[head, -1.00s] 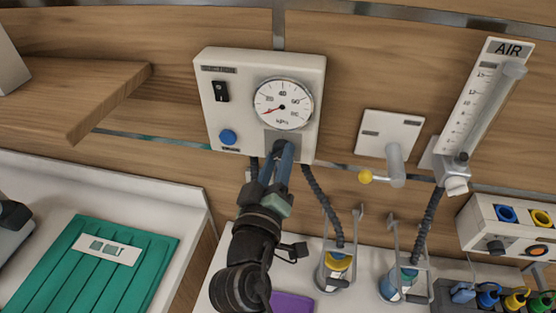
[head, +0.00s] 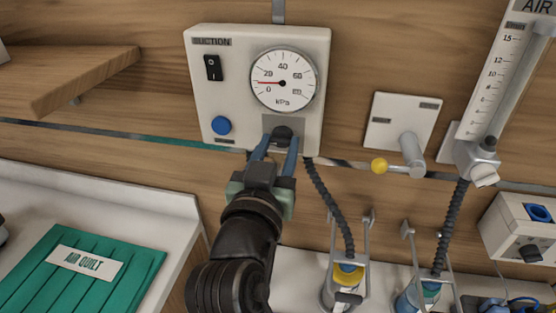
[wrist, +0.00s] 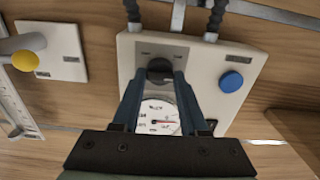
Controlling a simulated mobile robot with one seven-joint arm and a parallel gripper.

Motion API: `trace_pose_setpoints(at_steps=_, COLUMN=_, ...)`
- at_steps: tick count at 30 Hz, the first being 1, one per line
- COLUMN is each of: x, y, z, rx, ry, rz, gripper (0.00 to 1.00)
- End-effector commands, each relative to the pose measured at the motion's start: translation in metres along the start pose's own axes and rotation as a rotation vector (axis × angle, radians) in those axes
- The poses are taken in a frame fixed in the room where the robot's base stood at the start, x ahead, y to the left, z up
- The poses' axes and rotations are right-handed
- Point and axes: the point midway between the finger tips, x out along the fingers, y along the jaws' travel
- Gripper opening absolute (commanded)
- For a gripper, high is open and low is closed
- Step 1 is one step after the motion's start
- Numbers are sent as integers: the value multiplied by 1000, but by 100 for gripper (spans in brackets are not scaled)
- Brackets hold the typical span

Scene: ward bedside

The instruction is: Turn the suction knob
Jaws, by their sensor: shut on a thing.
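The white suction unit (head: 207,100) is on the wood wall, with a round kPa gauge (head: 283,79), a black rocker switch (head: 213,68) and a blue button (head: 221,125). The gauge's red needle points left, between 0 and 20. The black suction knob (head: 283,132) sits on a grey plate below the gauge. My gripper (head: 277,142) reaches up from below, its two blue fingers shut on the knob, one on each side. The wrist view shows the same grip (wrist: 161,76) around the knob (wrist: 160,66). The fingers partly hide the knob's sides and the gauge in that view.
To the right are a wall plate with a yellow-tipped lever (head: 380,166) and the AIR flowmeter (head: 492,100). Dark hoses (head: 330,200) hang beside my gripper, above jars. A wood shelf (head: 80,75) juts out at left; a green quilt pack (head: 90,275) lies below.

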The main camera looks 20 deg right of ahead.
Motion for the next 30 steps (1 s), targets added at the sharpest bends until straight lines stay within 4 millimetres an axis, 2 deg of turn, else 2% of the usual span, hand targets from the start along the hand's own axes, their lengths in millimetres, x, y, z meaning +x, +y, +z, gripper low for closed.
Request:
trace_pose_setpoints(at_steps=9, x=0, y=0, z=1, rx=104, ry=-2, rz=0, gripper=0)
trace_pose_setpoints(at_steps=23, x=0, y=0, z=0, rx=117, ry=-3, rz=0, gripper=0)
trace_pose_setpoints(at_steps=24, x=0, y=0, z=0, rx=117, ry=-3, rz=0, gripper=45)
trace_pose_setpoints(at_steps=29, x=0, y=0, z=0, rx=117, ry=-2, rz=0, gripper=73)
trace_pose_setpoints(at_steps=30, x=0, y=0, z=0, rx=117, ry=-2, rz=0, gripper=73)
